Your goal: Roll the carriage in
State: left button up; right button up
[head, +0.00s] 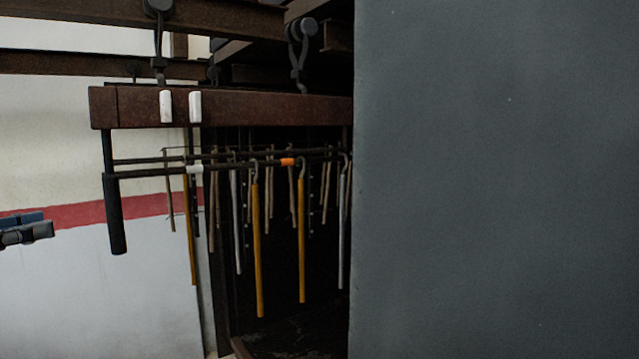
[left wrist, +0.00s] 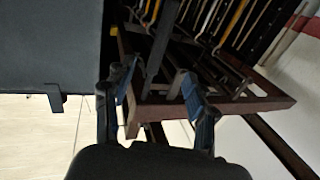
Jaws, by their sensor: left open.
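The carriage (head: 250,107) is a rusty brown beam hung by black rollers from overhead rails. It also shows in the left wrist view (left wrist: 240,106). Yellow and grey rods (head: 258,245) hang by hooks from thin bars under it. Its right part is hidden behind a grey panel. A black upright handle (head: 115,215) hangs at its left end. My left gripper (head: 48,224) is at the left edge of the head view, left of the handle and apart from it. In the left wrist view its blue-padded fingers (left wrist: 160,72) are open, with a dark bar (left wrist: 157,60) showing between them. My right gripper is not in view.
A large grey panel (head: 495,180) fills the right of the head view. Brown rails (head: 70,63) run overhead. Behind is a white wall (head: 60,290) with a red stripe (head: 80,213). The space between my left gripper and the handle looks clear.

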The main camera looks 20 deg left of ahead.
pick_arm(q)
jog(key=shift+p+x, duration=2.5)
jog(key=shift+x, duration=3.45)
jog(key=shift+c, duration=0.9)
grip_shut()
